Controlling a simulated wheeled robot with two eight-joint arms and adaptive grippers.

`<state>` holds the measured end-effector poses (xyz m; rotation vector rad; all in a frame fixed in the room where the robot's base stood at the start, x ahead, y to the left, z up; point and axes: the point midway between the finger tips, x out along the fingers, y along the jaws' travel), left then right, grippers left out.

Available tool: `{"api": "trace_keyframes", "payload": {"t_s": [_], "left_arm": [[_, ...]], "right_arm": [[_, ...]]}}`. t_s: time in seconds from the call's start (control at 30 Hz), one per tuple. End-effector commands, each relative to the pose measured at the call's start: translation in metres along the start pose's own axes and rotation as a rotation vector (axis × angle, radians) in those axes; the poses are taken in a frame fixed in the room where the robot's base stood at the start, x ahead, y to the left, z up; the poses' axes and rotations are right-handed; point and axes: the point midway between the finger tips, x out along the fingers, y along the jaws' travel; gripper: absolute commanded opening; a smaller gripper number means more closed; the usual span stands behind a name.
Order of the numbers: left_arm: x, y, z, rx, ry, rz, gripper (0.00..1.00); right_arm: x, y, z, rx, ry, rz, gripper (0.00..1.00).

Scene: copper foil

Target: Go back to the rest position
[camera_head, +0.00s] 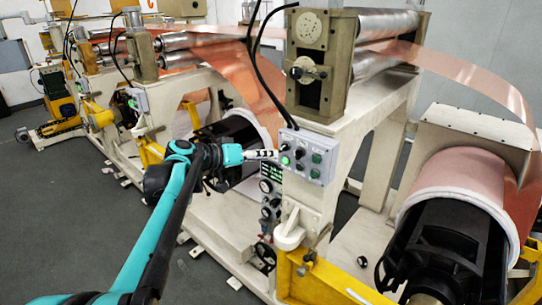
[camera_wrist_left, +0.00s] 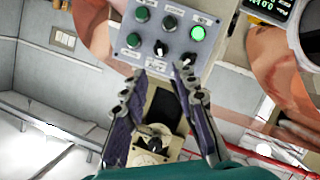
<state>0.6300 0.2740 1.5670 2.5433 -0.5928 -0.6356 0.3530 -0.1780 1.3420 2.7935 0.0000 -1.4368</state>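My left arm (camera_head: 172,230) reaches in from the lower left. Its gripper (camera_head: 268,154) is at the left edge of a grey control box (camera_head: 321,173) on the machine frame. In the left wrist view, the two fingers of the left gripper (camera_wrist_left: 160,71) stand apart with nothing between them. Their tips are close to the lower edge of the control box (camera_wrist_left: 150,26), beside a black knob (camera_wrist_left: 188,58). I cannot tell whether they touch it. One green button (camera_wrist_left: 197,34) on the box is lit. My right gripper is not in view.
A copper foil roll (camera_head: 455,178) sits at the right, with yellow machine parts (camera_head: 335,283) in front. A lower gauge panel (camera_head: 268,205) is below the gripper. Rollers (camera_head: 385,22) stand above the box. Grey floor (camera_head: 75,190) is open at the left.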

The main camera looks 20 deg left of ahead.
Motion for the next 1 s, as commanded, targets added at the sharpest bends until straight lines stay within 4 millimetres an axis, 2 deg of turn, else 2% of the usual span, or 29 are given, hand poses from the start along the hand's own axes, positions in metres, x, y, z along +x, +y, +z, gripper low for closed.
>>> {"api": "trace_keyframes", "payload": {"t_s": [0.4, 0.47, 0.53, 0.57, 0.67, 0.7, 0.83, 1.0], "left_arm": [[0.0, 0.0, 0.001, 0.0, -0.001, 0.0, 0.28], [0.002, 0.0, 0.007, -0.001, -0.008, -0.003, 0.28], [0.007, 0.001, 0.028, -0.001, -0.032, -0.014, 0.28], [0.009, 0.001, 0.041, -0.002, -0.048, -0.021, 0.28], [0.021, 0.002, 0.105, -0.003, -0.124, -0.063, 0.28], [0.024, 0.002, 0.136, -0.003, -0.159, -0.085, 0.28], [0.03, -0.004, 0.239, 0.01, -0.27, -0.175, 0.28], [0.026, -0.025, 0.366, 0.048, -0.376, -0.305, 0.28]], "right_arm": [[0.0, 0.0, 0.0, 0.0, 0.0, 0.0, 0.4], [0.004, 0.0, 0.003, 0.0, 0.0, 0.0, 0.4], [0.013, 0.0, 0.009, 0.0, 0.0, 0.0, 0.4], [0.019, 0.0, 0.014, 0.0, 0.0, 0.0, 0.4], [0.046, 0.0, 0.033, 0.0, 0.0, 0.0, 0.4], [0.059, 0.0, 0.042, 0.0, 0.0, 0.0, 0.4], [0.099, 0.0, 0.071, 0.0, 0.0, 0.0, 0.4], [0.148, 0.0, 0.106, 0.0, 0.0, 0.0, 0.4]]}}
